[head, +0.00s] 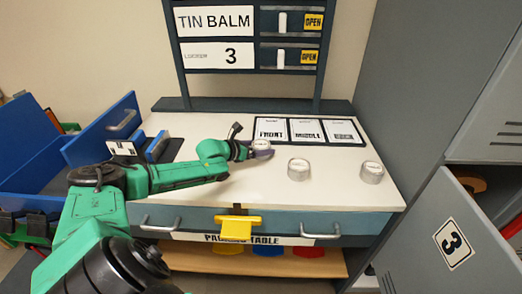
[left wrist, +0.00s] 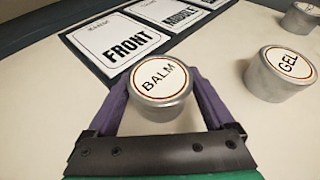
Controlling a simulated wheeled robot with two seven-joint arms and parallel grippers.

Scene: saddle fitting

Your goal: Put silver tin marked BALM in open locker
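The silver BALM tin (left wrist: 160,88) stands on the white packing table; it also shows in the head view (head: 261,144). My left gripper (head: 260,150) has its purple fingers on both sides of this tin, and they look to be touching it. In the left wrist view the gripper (left wrist: 160,95) is low around the tin, with the lettering clear between the fingers. The locker with door 3 (head: 452,243) stands open at the right, its door swung out; its inside is mostly hidden. My right gripper is not in view.
A silver GEL tin (left wrist: 279,76) stands right of the BALM tin, and another tin (head: 371,172) farther right. FRONT and MIDDLE cards (head: 270,129) lie behind. The sign (head: 215,21) reads TIN BALM, 3. A closed grey locker (head: 492,110) is above the open door.

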